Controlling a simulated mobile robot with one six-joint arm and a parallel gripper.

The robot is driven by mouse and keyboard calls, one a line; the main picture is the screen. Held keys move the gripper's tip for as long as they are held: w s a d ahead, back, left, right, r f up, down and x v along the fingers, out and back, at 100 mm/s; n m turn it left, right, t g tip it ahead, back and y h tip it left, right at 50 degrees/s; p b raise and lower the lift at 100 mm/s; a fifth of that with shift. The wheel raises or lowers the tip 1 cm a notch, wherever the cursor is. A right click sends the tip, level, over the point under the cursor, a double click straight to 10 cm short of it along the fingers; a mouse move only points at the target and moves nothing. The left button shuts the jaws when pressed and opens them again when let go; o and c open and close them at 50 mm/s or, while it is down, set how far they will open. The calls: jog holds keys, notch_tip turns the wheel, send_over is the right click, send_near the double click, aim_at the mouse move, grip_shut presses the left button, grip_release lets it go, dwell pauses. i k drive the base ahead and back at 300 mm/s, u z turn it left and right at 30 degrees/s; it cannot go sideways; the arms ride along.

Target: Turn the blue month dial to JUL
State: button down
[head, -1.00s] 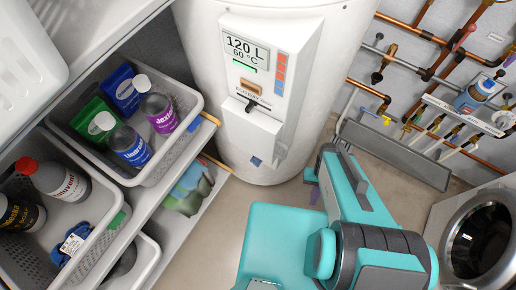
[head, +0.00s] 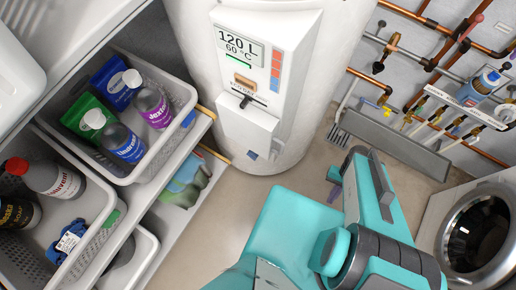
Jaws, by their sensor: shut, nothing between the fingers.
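I cannot make out a month dial or any month lettering. A blue object with a white label (head: 70,241) lies in the lower left basket; I cannot tell what it is. A small blue patch (head: 251,155) shows low on the white water heater (head: 188,60), also too small to read. My teal arm reaches up from the bottom middle. Only a small purple-grey piece of my gripper (head: 335,184) shows beside the arm's far link, over the floor, apart from the heater and baskets. It is shut and empty; most of it is hidden.
A shelf with grey baskets (head: 185,95) of bottles and packets stands at left. Copper pipes with valves (head: 400,50) and a grey trough (head: 395,145) line the back wall. A round-doored washing machine (head: 480,240) stands at right. Floor is clear between shelf and arm.

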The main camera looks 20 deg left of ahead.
aim_at(254, 156)
jog(key=z, duration=0.1)
jog(key=k, duration=1.6)
jog(key=u, duration=0.9)
jog(key=i, duration=1)
jog(key=z, duration=0.05)
